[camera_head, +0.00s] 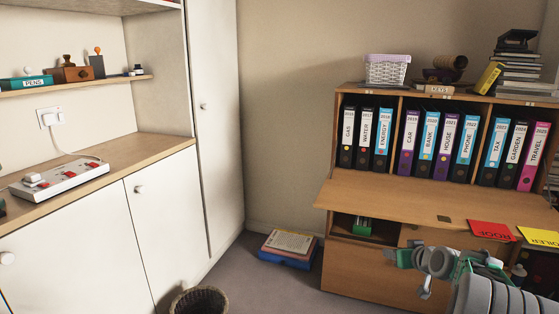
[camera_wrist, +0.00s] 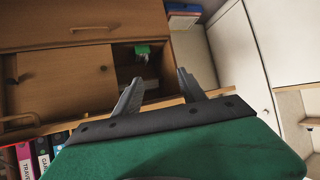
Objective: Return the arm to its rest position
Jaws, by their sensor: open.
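My arm reaches in from the lower right in the head view, in front of the bureau (camera_head: 352,280). My gripper (camera_head: 388,254) is at the arm's left end, before the bureau's lower part and below the drop-front desk edge. In the wrist view my gripper (camera_wrist: 158,85) shows two dark fingers spread apart with nothing between them. Beyond the fingers is the bureau's open cubby (camera_wrist: 130,68), with a green item (camera_wrist: 142,49) inside. The gripper looks apart from the bureau, though the exact gap cannot be told.
The desk flap (camera_head: 390,200) is down, with a red folder (camera_head: 490,230) and a yellow folder (camera_head: 538,236) near my arm. Binders (camera_head: 440,146) line the shelf. White cabinets (camera_head: 160,230) are at left.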

